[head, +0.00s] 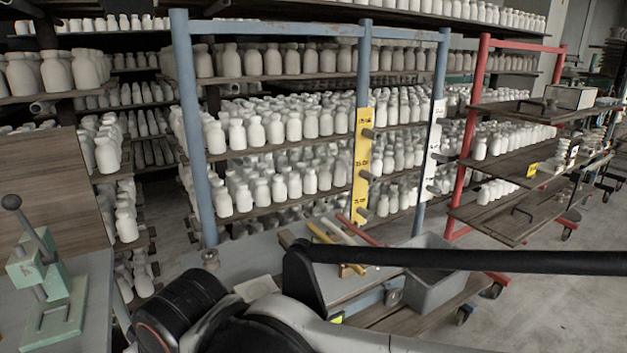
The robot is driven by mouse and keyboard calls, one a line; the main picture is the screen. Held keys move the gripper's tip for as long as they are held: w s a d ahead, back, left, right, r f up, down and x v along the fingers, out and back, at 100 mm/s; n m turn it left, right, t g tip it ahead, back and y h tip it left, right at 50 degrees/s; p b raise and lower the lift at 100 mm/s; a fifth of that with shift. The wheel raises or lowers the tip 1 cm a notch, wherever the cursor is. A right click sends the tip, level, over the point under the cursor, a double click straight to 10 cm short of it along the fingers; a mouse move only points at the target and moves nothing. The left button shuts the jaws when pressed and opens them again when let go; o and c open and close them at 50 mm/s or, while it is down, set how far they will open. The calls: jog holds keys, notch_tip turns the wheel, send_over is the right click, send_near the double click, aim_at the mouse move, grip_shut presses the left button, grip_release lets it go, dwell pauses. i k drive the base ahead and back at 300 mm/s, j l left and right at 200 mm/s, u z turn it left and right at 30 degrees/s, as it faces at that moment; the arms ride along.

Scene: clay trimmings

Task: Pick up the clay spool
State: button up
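I cannot make out a clay spool for certain in the head view. A pale, flat piece (256,288) lies on the grey work table (235,262), partly hidden behind my arm; I cannot tell whether it is clay. My arm's black and grey links cross the lower middle, and a long black bar runs from them to the right edge. They hide part of the table. My gripper's fingers do not show.
A grey bin (440,285) stands right of the table. A green hand press (50,285) is on the left bench. Blue racks (190,130) full of white bottles stand behind. A red-framed rack (475,90) is at right. Concrete floor (560,300) is open at lower right.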

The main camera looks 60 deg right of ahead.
aim_at(551, 103)
jog(key=z, duration=3.4)
jog(key=i+l, duration=0.15)
jog(key=i, duration=0.35)
jog(key=i+l, duration=0.1)
jog(key=i, duration=0.45)
